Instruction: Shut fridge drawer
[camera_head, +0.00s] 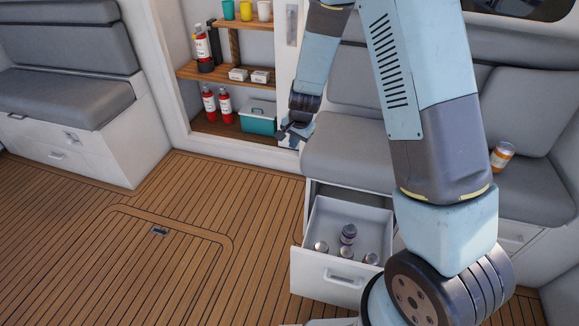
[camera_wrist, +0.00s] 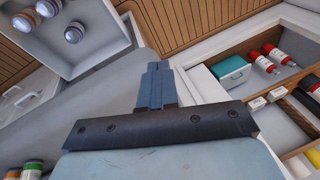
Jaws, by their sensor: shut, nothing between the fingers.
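The fridge drawer (camera_head: 330,277) is pulled out from under the grey seat in the head view. It is a white open box with several bottles or cans inside; one purple-and-white can (camera_head: 348,234) stands in the middle. In the wrist view the drawer (camera_wrist: 99,58) is at the upper left with cans in it. My gripper (camera_head: 284,132) is above and behind the drawer to the left, near the shelf's right edge, apart from the drawer. In the wrist view my gripper (camera_wrist: 156,70) is shut and empty.
The seat cushion (camera_head: 346,155) is above the drawer. The shelf unit (camera_head: 180,125) behind holds red extinguishers and a teal box (camera_head: 258,118). An orange-and-white jar (camera_head: 502,155) is on the right seat. The wooden floor (camera_head: 110,270) left of the drawer is clear.

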